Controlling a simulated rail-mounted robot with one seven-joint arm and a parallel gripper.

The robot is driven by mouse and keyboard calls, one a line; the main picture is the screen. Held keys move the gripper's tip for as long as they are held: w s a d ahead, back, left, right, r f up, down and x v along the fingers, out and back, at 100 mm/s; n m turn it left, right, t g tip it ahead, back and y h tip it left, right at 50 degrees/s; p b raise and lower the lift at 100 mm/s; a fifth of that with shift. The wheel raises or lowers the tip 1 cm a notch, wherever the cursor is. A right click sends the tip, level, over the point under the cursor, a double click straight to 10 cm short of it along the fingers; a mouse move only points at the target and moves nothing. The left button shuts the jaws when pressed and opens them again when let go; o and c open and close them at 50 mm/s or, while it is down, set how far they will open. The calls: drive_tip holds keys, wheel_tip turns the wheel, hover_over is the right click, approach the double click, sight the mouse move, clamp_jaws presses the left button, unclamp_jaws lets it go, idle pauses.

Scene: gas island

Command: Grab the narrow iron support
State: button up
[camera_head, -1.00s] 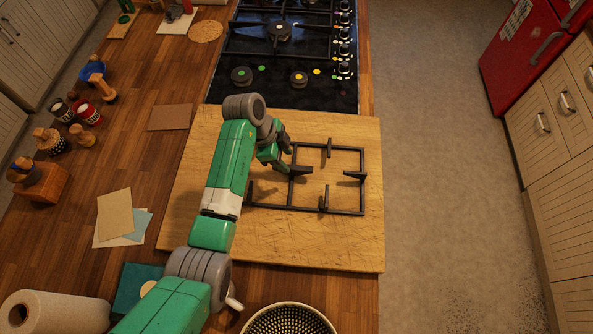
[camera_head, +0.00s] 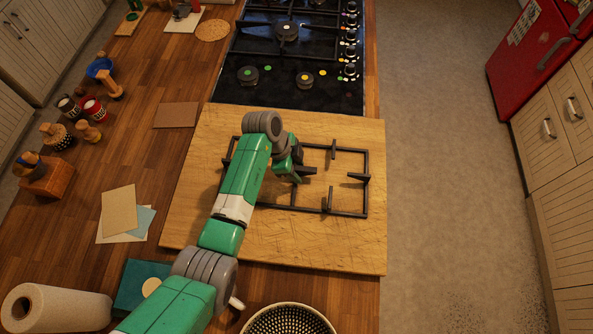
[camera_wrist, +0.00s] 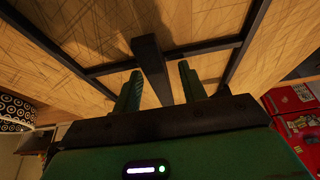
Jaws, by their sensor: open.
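The iron support is a black rectangular pan grate (camera_head: 367,192) with short inward prongs, lying flat on a wooden board. My gripper (camera_head: 297,175) is over the middle-left part of the grate, and my arm hides much of the grate's left side. In the wrist view, my gripper (camera_wrist: 160,85) is open, with its two green fingers on either side of a black prong (camera_wrist: 148,58) of the grate. The prong lies between the fingers with a visible gap at each side. I cannot tell how deep the fingers reach around it.
The wooden board (camera_head: 250,255) stands in front of the black gas hob (camera_head: 270,95). A dark woven bowl (camera_head: 288,320) is at the front edge. Papers (camera_head: 119,208), a paper roll (camera_head: 55,308) and several jars are on the left. Open floor lies to the right.

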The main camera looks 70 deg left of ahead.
drive_tip(key=shift+c, duration=0.4)
clamp_jaws()
idle(1.2)
